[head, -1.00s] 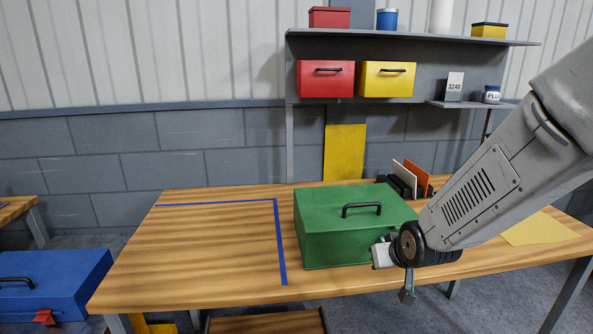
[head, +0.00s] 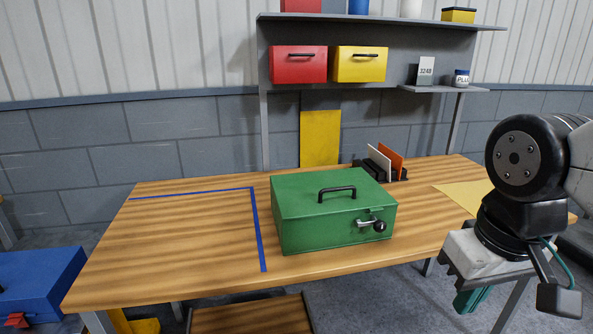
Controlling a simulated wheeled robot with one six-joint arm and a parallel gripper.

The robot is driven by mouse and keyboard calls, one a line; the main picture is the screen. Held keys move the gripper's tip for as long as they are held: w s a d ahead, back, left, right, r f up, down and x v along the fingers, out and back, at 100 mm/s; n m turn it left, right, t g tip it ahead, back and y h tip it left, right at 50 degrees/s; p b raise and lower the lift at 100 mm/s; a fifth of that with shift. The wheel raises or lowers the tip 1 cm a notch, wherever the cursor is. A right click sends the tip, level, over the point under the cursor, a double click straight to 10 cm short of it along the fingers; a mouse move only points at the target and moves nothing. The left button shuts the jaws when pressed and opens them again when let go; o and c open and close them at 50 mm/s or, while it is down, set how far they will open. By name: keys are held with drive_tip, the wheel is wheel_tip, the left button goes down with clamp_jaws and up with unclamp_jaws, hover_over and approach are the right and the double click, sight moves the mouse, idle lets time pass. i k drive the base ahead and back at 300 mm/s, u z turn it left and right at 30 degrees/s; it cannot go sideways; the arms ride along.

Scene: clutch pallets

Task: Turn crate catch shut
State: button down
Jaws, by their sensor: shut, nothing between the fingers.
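The green crate (head: 328,221) stands on the wooden table with its lid down and a black handle (head: 337,190) on top. Its catch (head: 370,222) is on the front face near the right end. The catch is a small metal lever with a dark round knob, lying roughly level. I cannot tell from here how far it is turned. My gripper (head: 472,299) is at the lower right of the head view, apart from the crate and to its right. Its green fingers point down, shut and empty.
Blue tape (head: 259,230) marks an area on the table (head: 175,240) left of the crate. A rack with upright panels (head: 384,165) stands behind the crate, and a yellow sheet (head: 455,197) lies to the right. A blue box (head: 35,285) is at the lower left.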

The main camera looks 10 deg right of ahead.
sight(379, 225)
drive_tip(key=z, duration=2.65)
drive_tip(key=k, duration=0.35)
drive_tip(key=u, duration=1.15)
